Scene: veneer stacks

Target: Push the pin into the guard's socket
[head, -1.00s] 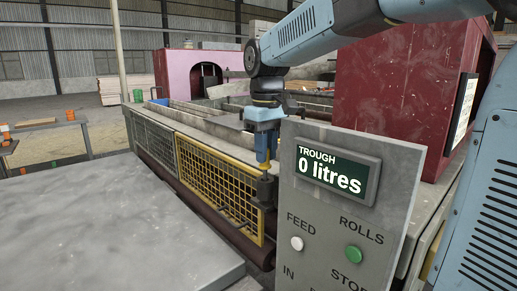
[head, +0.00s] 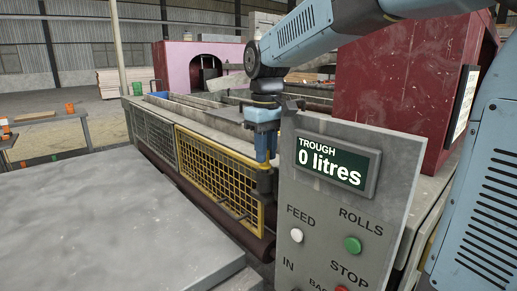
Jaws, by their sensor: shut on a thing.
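My gripper (head: 264,158) points down at the right end of the yellow mesh guard (head: 213,172), just left of the control panel. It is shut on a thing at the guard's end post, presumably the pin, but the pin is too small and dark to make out. A dark block (head: 264,184) shows just below the fingers, at the guard's right edge; I cannot tell whether it is the socket. The panel's edge lies close to the gripper's right side.
The grey control panel (head: 312,212) stands close in front, its display (head: 338,165) reading "TROUGH 0 litres". A bare grey table top (head: 100,215) fills the lower left. A dark red cabinet (head: 400,100) stands at the right. A roller (head: 215,208) runs below the guard.

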